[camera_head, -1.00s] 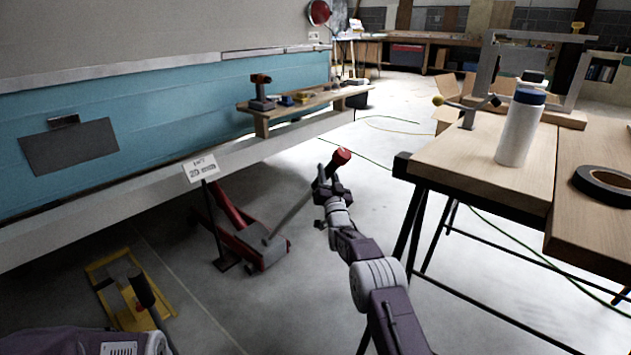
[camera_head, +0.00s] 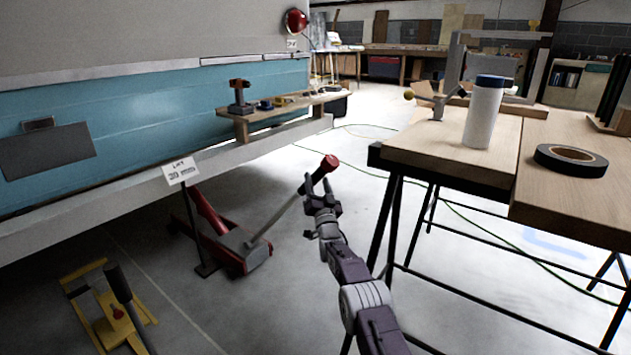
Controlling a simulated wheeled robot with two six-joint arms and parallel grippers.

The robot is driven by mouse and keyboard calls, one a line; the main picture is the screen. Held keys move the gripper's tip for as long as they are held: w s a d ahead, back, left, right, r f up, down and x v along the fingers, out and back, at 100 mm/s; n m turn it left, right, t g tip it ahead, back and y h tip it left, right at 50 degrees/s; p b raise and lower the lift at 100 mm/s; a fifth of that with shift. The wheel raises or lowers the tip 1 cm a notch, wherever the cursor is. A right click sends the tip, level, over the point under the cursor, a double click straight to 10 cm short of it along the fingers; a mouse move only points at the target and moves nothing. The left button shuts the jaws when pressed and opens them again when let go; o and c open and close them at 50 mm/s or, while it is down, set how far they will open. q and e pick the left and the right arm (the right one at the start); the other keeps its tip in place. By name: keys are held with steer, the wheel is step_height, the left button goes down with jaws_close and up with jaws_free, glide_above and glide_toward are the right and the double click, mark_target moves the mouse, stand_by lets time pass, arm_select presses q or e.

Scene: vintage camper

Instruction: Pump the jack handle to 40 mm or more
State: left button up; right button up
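The red floor jack (camera_head: 225,250) stands on the floor beside the camper's lower edge. Its grey handle (camera_head: 284,215) slants up to the right and ends in a red grip (camera_head: 327,166). My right gripper (camera_head: 319,184) is at the upper handle, just below the red grip. Its fingers look apart, with the handle at or between them; I cannot tell whether they touch it. A white sign (camera_head: 180,171) on a post reads "LIFT" with a blurred number in mm, seemingly in the twenties. My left gripper is out of view.
A wooden table (camera_head: 450,158) with black legs stands close to the right of my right arm, bearing a white bottle (camera_head: 483,112) and black tape (camera_head: 570,160). A yellow device (camera_head: 105,315) with a black lever is at lower left. The teal camper side (camera_head: 150,115) is behind the jack.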

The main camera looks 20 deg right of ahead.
mark_target(324, 173)
steer(key=shift+a+r, duration=0.1)
steer(key=shift+r, duration=0.15)
steer(key=shift+r, duration=0.25)
step_height(324, 173, up, 4)
steer(key=p, duration=0.4)
steer(key=shift+s+r, duration=0.1)
steer(key=shift+r, duration=0.15)
steer(key=shift+s+d+r+p, duration=0.3)
steer(key=shift+s+d+p, duration=0.35)
steer(key=shift+d+p, duration=0.1)
steer(key=s+d+b, duration=0.1)
steer(key=b, duration=0.1)
steer(key=s+b, duration=0.1)
steer(key=b, duration=0.1)
steer(key=shift+s+d+r, duration=0.1)
steer(key=shift+d+r, duration=0.25)
steer(key=shift+d, duration=0.05)
steer(key=s+d+r+b, duration=0.1)
steer(key=s+d+r, duration=0.3)
steer(key=s, duration=0.1)
steer(key=shift+d+r+b, duration=0.3)
steer(key=shift+d+b, duration=0.05)
steer(key=shift+b, duration=0.05)
